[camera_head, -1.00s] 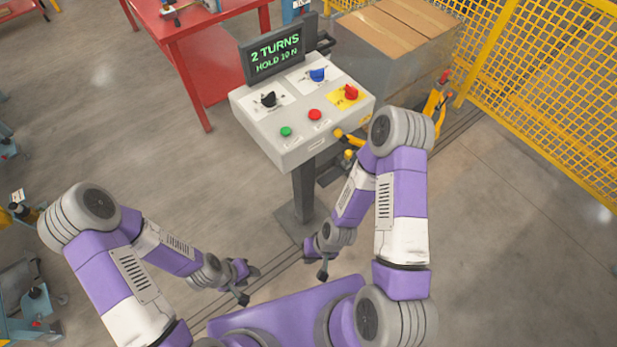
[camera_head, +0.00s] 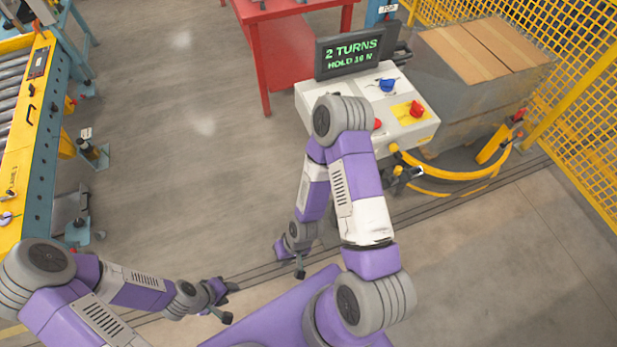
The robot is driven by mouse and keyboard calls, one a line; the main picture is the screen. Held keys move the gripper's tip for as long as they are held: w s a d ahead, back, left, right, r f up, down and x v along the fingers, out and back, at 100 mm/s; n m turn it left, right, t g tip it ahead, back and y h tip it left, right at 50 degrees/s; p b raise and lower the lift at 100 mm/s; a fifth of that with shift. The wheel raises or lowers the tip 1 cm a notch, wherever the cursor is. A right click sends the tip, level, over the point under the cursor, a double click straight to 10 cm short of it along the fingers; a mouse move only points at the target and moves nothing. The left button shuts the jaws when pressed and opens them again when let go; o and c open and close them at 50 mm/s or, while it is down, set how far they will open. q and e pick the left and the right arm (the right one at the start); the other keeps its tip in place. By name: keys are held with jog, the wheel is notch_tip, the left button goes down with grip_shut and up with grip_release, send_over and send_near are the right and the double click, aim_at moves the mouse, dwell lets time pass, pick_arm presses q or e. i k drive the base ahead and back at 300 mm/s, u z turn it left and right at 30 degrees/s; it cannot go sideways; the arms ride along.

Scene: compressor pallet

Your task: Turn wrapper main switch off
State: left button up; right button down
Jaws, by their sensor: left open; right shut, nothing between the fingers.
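The wrapper's control panel (camera_head: 315,100) is a pale box with a dark display (camera_head: 349,54) reading "2 TURNS" above it. A red rotary switch (camera_head: 417,108) sits on a yellow plate (camera_head: 401,112) at its right, and a blue knob (camera_head: 387,85) on a white plate at the back. A red button (camera_head: 377,124) shows at the front; my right arm hides the panel's left front part. My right gripper (camera_head: 299,268) is shut and empty, low in front of the panel and apart from it. My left gripper (camera_head: 228,303) is open and empty, farther left and lower.
A wrapped pallet load with cardboard boxes (camera_head: 485,50) stands behind right, near a yellow mesh fence (camera_head: 570,75). A yellow curved bar (camera_head: 460,175) lies right of the panel. A red table (camera_head: 290,60) stands behind; a roller conveyor (camera_head: 22,120) is at left. Floor between is clear.

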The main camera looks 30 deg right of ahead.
aim_at(418, 111)
jog(key=u, duration=2.15)
jog(key=k, duration=1.5)
jog(key=z, duration=0.85)
jog(key=k, duration=0.9)
jog(key=z, duration=1)
jog(key=i, duration=0.15)
jog(key=z, duration=0.15)
